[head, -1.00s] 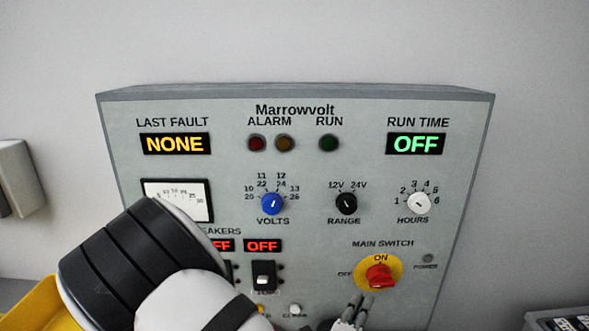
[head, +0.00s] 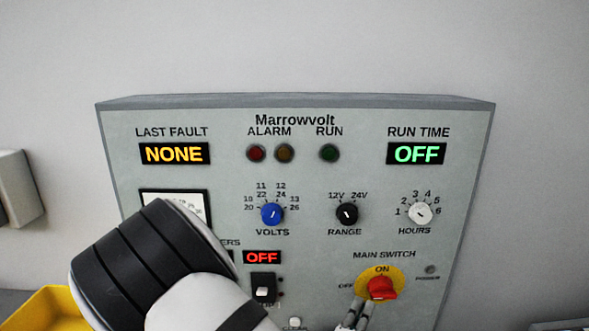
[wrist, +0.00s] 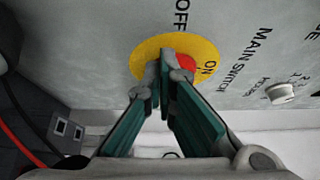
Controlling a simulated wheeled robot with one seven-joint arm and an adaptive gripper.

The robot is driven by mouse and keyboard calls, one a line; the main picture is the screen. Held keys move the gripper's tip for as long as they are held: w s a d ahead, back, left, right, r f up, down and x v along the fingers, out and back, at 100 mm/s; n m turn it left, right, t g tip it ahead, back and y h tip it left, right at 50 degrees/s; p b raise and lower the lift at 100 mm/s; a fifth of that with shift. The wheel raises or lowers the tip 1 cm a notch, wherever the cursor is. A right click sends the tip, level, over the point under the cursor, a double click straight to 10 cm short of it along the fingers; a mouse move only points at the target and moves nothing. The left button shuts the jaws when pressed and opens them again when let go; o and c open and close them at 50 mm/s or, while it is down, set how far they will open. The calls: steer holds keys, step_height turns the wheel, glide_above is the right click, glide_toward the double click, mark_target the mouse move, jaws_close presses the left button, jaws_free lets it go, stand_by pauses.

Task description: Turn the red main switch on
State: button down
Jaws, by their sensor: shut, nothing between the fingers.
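The red main switch (head: 383,288) is a rotary knob on a round yellow plate (head: 362,285), low on the right of the grey panel. OFF is marked at its left and ON above it. My gripper (head: 357,308) is at the knob's lower left, its fingers together and empty. In the wrist view the fingertips (wrist: 167,62) overlap the yellow plate (wrist: 150,50), and the red knob (wrist: 185,63) shows partly behind and right of them. I cannot tell whether they touch it. The knob's exact angle is hard to read. The POWER lamp (head: 431,269) looks dark.
The panel also carries a blue VOLTS knob (head: 272,214), a black RANGE knob (head: 347,214), a white HOURS knob (head: 420,213) and a breaker (head: 263,288). My arm covers the lower left. A yellow bin (head: 45,308) lies at the left.

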steer(key=shift+d+r, duration=0.15)
steer(key=shift+d, duration=0.1)
stand_by(0.4)
steer(key=shift+a+r+p, duration=0.2)
steer(key=shift+r+p, duration=0.7)
steer(key=shift+d+r+p, duration=0.15)
steer(key=shift+r+p, duration=0.45)
steer(key=shift+r, duration=0.05)
stand_by(0.6)
steer(key=p, duration=0.3)
glide_toward(372, 281)
steer(key=shift+s+d+r, duration=0.1)
steer(key=shift+s+d, duration=0.3)
steer(key=shift+s, duration=0.2)
steer(key=shift+s+d+r, duration=0.1)
steer(key=shift+s+d, duration=0.3)
steer(key=shift+s, duration=0.2)
